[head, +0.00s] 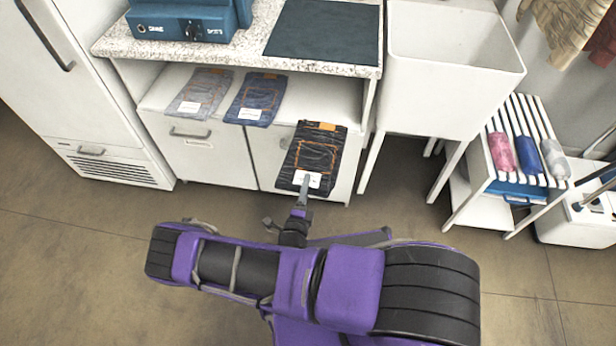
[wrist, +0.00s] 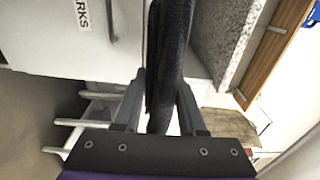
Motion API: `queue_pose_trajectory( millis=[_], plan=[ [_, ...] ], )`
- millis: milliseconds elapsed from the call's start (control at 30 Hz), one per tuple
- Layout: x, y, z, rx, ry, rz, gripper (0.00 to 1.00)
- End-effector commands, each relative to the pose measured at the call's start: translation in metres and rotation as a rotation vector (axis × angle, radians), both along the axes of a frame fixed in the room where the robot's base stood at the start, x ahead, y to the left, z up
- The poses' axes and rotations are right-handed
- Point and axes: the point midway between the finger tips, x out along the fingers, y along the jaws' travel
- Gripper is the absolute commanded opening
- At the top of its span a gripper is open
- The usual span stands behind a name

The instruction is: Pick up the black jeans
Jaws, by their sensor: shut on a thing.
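The black jeans (head: 317,150) are folded flat, with orange stitching, an orange patch at the top and a white tag at the lower end. They show in front of the cabinet, to the right of two other folded pairs. My gripper (head: 305,182) is at their lower end, by the white tag. In the wrist view the dark jeans (wrist: 172,60) run edge-on between the two fingers of my gripper (wrist: 160,100), which is shut on them. The head view does not clearly show whether the jeans still touch the shelf.
Grey jeans (head: 200,92) and blue jeans (head: 256,98) lie on the shelf to the left. A speckled countertop (head: 240,48) overhangs the shelf. A white sink-like tub (head: 455,75) stands right, then a slatted rack (head: 505,185) with rolled cloths. The floor in front is clear.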

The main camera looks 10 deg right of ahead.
Motion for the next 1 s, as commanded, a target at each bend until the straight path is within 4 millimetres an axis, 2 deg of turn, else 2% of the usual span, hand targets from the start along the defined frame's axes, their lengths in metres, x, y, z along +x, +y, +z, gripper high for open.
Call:
queue_pose_trajectory(
  millis=[500, 700, 1000],
  plan=[
    [-0.046, 0.018, 0.0, 0.001, -0.001, 0.002, 0.0],
    [-0.056, 0.021, 0.001, -0.001, -0.003, 0.001, 0.0],
    [-0.058, 0.022, 0.001, -0.001, -0.003, 0.001, 0.0]
  ],
)
